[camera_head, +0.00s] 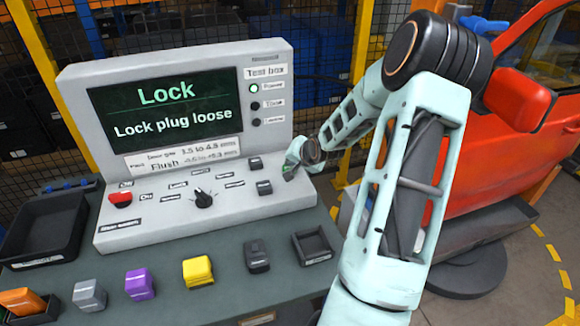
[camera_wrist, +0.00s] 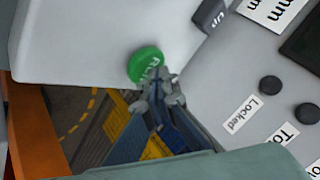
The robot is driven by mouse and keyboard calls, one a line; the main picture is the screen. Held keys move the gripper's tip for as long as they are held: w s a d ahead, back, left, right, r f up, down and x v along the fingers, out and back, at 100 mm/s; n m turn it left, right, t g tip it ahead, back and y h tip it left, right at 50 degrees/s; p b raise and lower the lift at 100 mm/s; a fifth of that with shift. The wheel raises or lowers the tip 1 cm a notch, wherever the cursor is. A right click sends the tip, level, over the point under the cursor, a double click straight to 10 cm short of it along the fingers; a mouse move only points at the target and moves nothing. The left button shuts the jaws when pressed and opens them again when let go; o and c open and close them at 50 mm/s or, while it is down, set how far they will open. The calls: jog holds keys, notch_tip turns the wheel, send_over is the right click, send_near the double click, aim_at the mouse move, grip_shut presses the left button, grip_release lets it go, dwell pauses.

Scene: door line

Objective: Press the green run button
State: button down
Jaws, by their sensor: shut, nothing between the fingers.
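The green run button (camera_wrist: 144,62) is round with "RUN" on its face and sits on the grey test box panel, upper middle of the wrist view. My gripper (camera_wrist: 156,82) is shut and empty, its tips at the lower right edge of the button in that view. I cannot tell whether they touch it. In the head view my gripper (camera_head: 289,171) is at the right end of the test box (camera_head: 150,228), where a little green shows and my wrist and fingers hide the rest. The test box screen (camera_head: 165,108) reads "Lock" and "Lock plug loose".
A red button (camera_head: 120,199), a black selector knob (camera_head: 202,197) and dark keys (camera_head: 264,187) share the panel. Coloured blocks, including a yellow one (camera_head: 198,271), line the bench front. A black tray (camera_head: 45,228) is at left. A red car door (camera_head: 495,150) stands right.

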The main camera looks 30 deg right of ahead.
jog(key=shift+r+p, duration=0.9)
jog(key=shift+p, duration=0.05)
notch_tip(320, 180, up, 5)
jog(key=p, duration=0.4)
jog(key=shift+p, duration=0.3)
notch_tip(320, 180, up, 9)
jog(key=p, duration=0.2)
jog(key=shift+f, duration=0.15)
dwell(0.6)
